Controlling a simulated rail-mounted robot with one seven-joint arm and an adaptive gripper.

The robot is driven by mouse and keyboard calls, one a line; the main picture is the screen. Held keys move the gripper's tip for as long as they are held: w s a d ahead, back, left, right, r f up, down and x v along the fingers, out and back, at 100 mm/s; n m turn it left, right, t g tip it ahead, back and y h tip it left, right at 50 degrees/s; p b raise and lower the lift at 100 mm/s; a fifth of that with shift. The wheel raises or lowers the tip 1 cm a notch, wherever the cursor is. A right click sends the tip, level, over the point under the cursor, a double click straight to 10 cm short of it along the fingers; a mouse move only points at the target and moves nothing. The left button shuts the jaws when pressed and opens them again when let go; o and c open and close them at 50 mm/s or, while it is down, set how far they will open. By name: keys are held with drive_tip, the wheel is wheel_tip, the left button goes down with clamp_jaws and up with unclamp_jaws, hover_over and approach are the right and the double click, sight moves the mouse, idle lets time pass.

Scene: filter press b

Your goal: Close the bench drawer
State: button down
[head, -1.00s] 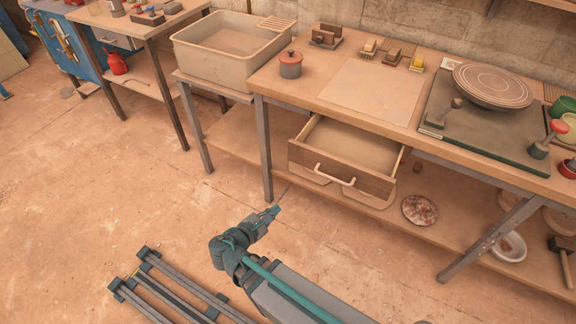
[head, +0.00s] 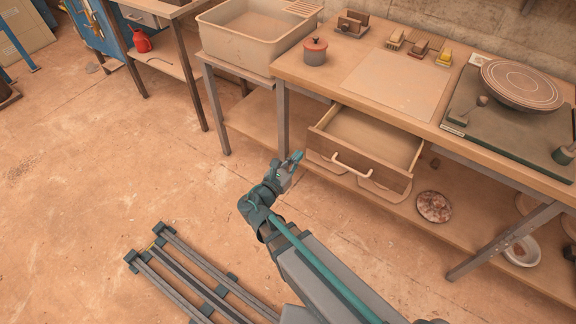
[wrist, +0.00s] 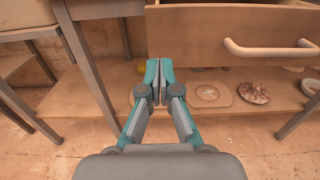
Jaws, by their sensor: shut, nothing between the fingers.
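The bench drawer (head: 370,150) is pulled out and open under the bench top, its inside empty. Its wooden front carries a pale curved handle (head: 351,169). In the wrist view the drawer front (wrist: 215,40) fills the upper right, with the handle (wrist: 270,48) right of centre. My gripper (head: 297,157) is just left of the drawer front's left end in the head view, apart from the handle. In the wrist view my gripper (wrist: 159,66) has its fingertips together and empty, below and left of the handle, near the drawer's lower left corner.
A bench leg (head: 283,118) stands close left of my gripper. A lower shelf (head: 390,208) runs under the drawer. Open floor lies in front.

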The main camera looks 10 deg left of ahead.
sight(311, 141)
drive_tip(key=p+x, duration=0.1)
drive_tip(key=x, duration=0.5)
idle(0.3)
